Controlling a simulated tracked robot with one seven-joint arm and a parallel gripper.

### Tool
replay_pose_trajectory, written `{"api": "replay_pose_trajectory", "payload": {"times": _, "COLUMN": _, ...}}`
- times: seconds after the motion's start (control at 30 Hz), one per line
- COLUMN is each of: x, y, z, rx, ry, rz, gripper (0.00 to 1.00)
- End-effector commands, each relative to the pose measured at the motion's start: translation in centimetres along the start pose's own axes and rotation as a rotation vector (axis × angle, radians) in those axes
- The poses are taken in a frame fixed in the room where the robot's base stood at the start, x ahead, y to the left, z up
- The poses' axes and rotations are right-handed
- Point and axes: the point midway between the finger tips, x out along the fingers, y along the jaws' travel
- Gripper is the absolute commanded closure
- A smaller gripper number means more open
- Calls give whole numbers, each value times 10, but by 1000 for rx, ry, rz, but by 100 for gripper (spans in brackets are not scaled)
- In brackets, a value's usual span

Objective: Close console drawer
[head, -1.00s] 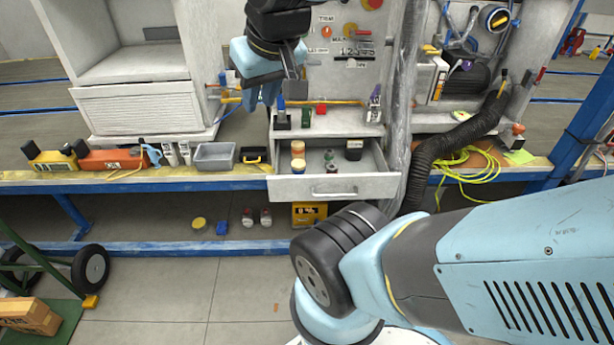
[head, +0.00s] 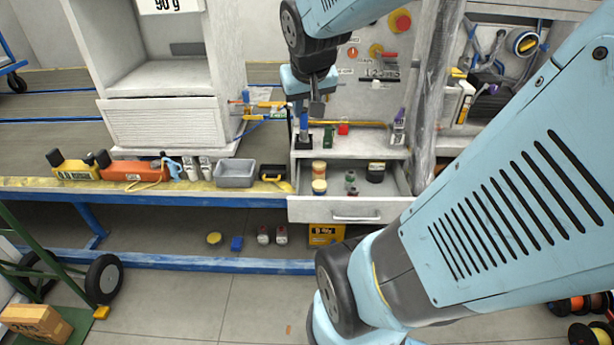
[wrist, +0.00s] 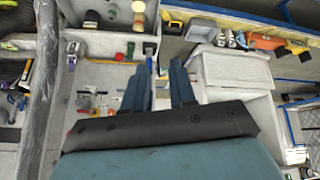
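The console drawer (head: 368,209) is pulled open below the grey console top, with its metal handle (head: 356,218) on the front. Small jars and a black item lie inside; the drawer also shows at the top of the wrist view (wrist: 98,5). My gripper (head: 305,108) is above the left part of the console top, behind the drawer, and appears apart from the drawer front. In the wrist view its two blue fingers (wrist: 158,82) stand apart with nothing between them. The head view partly hides the fingertips against a blue tool.
A black holder (head: 304,142) and a green item stand on the console top. A grey bin (head: 236,174), a black-and-yellow case and orange tools line the bench to the left. A thick grey post (head: 432,100) rises right of the drawer.

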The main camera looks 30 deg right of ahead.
Motion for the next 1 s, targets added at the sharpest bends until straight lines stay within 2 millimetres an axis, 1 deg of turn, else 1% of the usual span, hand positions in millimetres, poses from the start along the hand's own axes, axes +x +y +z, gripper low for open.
{"api": "replay_pose_trajectory", "payload": {"times": 0.03, "x": 17, "y": 11, "z": -5, "rx": 22, "ry": -5, "rz": 23, "gripper": 75}}
{"api": "replay_pose_trajectory", "payload": {"times": 0.2, "x": 66, "y": 48, "z": -21, "rx": 79, "ry": 11, "rz": 82, "gripper": 75}}
{"api": "replay_pose_trajectory", "payload": {"times": 0.33, "x": 104, "y": 76, "z": -26, "rx": 117, "ry": 22, "rz": 110, "gripper": 75}}
{"api": "replay_pose_trajectory", "payload": {"times": 0.47, "x": 142, "y": 104, "z": -25, "rx": 157, "ry": 31, "rz": 123, "gripper": 75}}
{"api": "replay_pose_trajectory", "payload": {"times": 0.6, "x": 183, "y": 131, "z": -16, "rx": 202, "ry": 40, "rz": 116, "gripper": 75}}
{"api": "replay_pose_trajectory", "payload": {"times": 0.77, "x": 226, "y": 160, "z": 2, "rx": 249, "ry": 43, "rz": 102, "gripper": 75}}
{"api": "replay_pose_trajectory", "payload": {"times": 0.9, "x": 263, "y": 184, "z": 25, "rx": 314, "ry": 55, "rz": 66, "gripper": 75}}
{"api": "replay_pose_trajectory", "payload": {"times": 1.0, "x": 287, "y": 197, "z": 44, "rx": 366, "ry": 66, "rz": 30, "gripper": 75}}
